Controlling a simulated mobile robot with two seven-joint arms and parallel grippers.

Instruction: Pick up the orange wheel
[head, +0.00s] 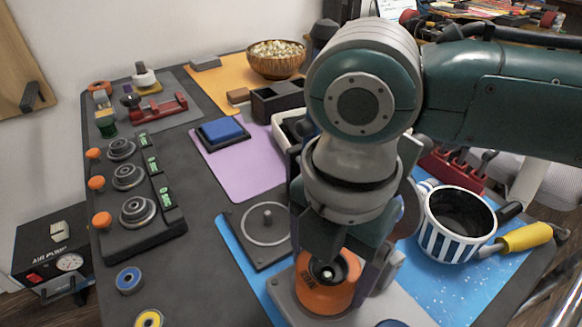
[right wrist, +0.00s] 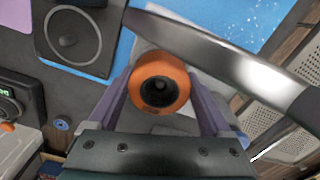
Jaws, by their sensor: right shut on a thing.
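The orange wheel (head: 313,296) has a dark hub with a pale centre and is at the bottom middle of the head view. It also shows in the right wrist view (right wrist: 144,91), between the two purple-grey fingers. My right gripper (head: 338,268) points down and is shut on the wheel, with fingers on either side of it. A grey plate (head: 400,303) is below and beside the wheel; I cannot tell whether they touch. My left gripper is not in view.
A square plate with a peg (head: 266,217) lies left of the gripper on the blue mat. A striped mug (head: 450,240) and a yellow-handled tool (head: 524,237) are to the right. In the right wrist view a shiny metal strip (right wrist: 225,55) crosses close by. Blue (head: 128,280) and yellow rings (head: 149,318) lie left.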

